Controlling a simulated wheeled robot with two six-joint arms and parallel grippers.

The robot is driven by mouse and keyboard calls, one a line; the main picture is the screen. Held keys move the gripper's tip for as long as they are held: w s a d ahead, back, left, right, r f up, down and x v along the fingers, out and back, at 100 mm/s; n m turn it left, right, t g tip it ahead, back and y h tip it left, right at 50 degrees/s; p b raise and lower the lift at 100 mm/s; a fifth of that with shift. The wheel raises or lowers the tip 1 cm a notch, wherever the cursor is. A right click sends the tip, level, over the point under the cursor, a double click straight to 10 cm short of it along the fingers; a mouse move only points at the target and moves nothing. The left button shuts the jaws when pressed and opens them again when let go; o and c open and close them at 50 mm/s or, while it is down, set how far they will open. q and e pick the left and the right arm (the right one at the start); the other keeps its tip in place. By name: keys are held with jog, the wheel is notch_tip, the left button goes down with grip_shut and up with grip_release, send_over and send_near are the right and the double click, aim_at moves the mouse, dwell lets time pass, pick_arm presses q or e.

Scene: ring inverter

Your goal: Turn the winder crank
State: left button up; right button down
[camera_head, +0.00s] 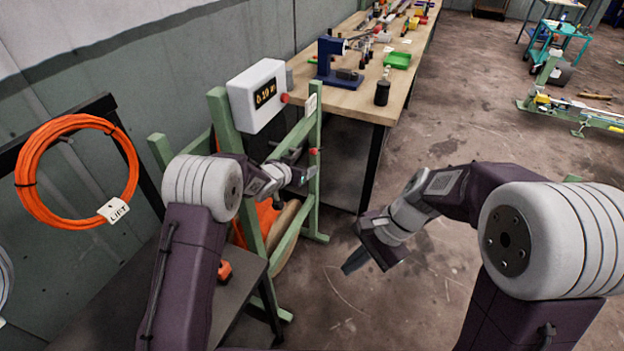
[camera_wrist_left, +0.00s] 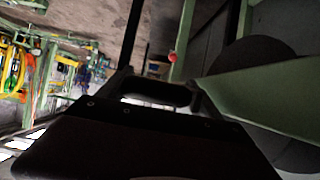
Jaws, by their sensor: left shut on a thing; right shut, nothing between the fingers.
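The winder is a green frame (camera_head: 217,110) with an orange cable spool (camera_head: 266,215) low inside it, partly hidden by my left arm. My left gripper (camera_head: 302,178) is at the frame's right side, shut on what looks like the dark crank handle (camera_wrist_left: 155,91), which shows across the fingertips in the left wrist view. The rest of the crank is mostly hidden behind the gripper. My right gripper (camera_head: 357,260) is shut and empty, pointing down over the floor, apart from the winder.
A white counter box (camera_head: 258,95) with an amber display and red button sits on top of the frame. A workbench (camera_head: 358,102) with tools stands behind. An orange cable coil (camera_head: 34,178) hangs at left. A dark table (camera_head: 105,310) stands in front.

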jog(key=w+a+r+m+t+y, duration=0.1)
jog(key=w+a+r+m+y, duration=0.15)
jog(key=w, duration=0.35)
jog(key=w+a+r+m+y, duration=0.1)
jog(key=w+m+y, duration=0.2)
jog(key=w+m, duration=0.15)
jog(key=w+a+r+m+t+y, duration=0.1)
jog(key=w+a+r+m+y, duration=0.15)
jog(key=w, duration=0.35)
jog(key=w+d+f+m+t+y, duration=0.2)
jog(key=w+d+f, duration=0.15)
jog(key=w, duration=0.35)
jog(key=d+f+m+t, duration=0.2)
jog(key=d+f+m, duration=0.1)
jog(key=d+f, duration=0.3)
pick_arm(q)
jog(key=shift+d+r, duration=0.25)
jog(key=shift+d, duration=0.05)
pick_arm(e)
jog(key=w+r+x, duration=0.1)
jog(key=r+x, duration=0.1)
jog(key=x, duration=1)
jog(key=shift+a, duration=0.35)
jog(key=shift+w+r, duration=0.1)
jog(key=shift+r, duration=0.05)
